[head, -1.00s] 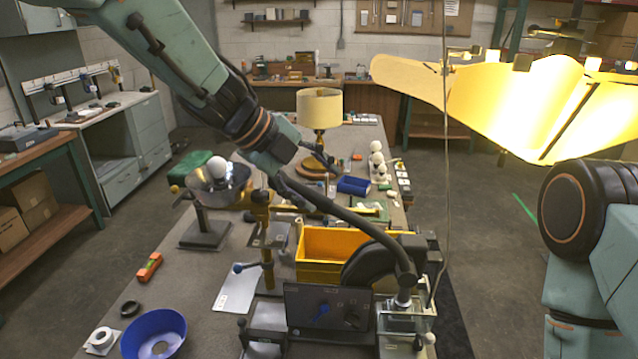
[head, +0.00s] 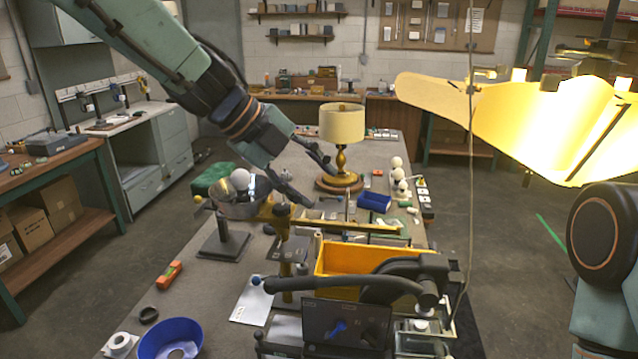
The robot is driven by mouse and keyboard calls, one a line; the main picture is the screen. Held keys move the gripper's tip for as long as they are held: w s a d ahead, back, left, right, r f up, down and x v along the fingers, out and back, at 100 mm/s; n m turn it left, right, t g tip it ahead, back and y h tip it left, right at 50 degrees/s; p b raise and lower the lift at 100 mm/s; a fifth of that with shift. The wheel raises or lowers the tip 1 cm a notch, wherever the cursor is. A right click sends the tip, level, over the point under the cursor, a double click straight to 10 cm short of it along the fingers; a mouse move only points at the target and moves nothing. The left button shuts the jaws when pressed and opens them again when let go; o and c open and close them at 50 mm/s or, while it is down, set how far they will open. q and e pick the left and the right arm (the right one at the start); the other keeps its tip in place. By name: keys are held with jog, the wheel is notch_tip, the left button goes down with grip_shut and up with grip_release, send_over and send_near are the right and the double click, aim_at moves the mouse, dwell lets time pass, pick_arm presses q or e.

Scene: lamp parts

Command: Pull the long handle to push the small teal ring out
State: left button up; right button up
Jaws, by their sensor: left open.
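The long handle (head: 345,283) is a dark, slightly curved bar on the bench press in the foreground of the head view. It lies nearly level, running left from the black press head (head: 415,270). My left gripper (head: 319,184) is open and empty, well above and beyond the handle, apart from it. Its fingers are in front of the bench near the table lamp and the metal bowl. I cannot make out the small teal ring; the press parts may hide it. My right gripper is out of frame.
A yellow bin (head: 365,258) stands behind the press. A metal bowl (head: 238,210) on a stand is left of my gripper, and a table lamp (head: 341,150) stands behind it. A blue bowl (head: 170,338) is at front left. A lit yellow shade (head: 545,115) hangs at right.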

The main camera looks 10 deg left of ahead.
pick_arm(q)
jog(key=shift+s+a+r, duration=0.15)
jog(key=shift+a+r, duration=0.25)
jog(key=shift+a, duration=0.1)
jog(key=shift+s+d, duration=0.1)
jog(key=shift+s, duration=0.05)
jog(key=v, duration=1.2)
jog(key=shift+s+r, duration=0.1)
